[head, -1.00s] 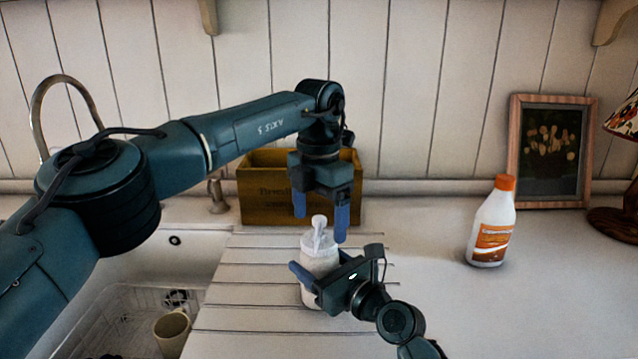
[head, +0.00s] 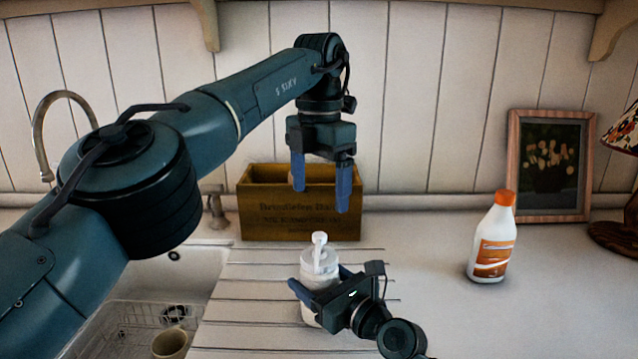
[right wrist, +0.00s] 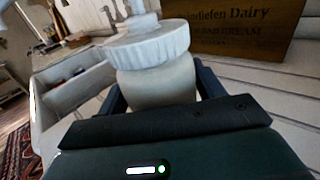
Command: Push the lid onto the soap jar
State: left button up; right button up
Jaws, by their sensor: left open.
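The soap jar (head: 322,284) is a whitish jar standing upright on the ribbed drainboard. Its white lid (head: 319,261) with a pump spout sits on top. In the right wrist view the lid's ribbed rim (right wrist: 150,47) covers the jar's mouth, above the jar body (right wrist: 157,84). I cannot tell if it is fully seated. My right gripper (head: 322,280) has a finger on each side of the jar body, below the lid, and appears shut on it. My left gripper (head: 320,198) is open and empty, pointing down above the lid, clear of it.
A wooden crate (head: 300,215) stands behind the jar against the wall. A white bottle with an orange cap (head: 493,243) and a picture frame (head: 515,165) stand at right. The sink holds a wire rack and a mug (head: 170,343) at left. The counter between jar and bottle is clear.

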jog(key=o, duration=0.4)
jog(key=shift+o, duration=0.2)
jog(key=v, duration=1.3)
jog(key=shift+s, duration=0.1)
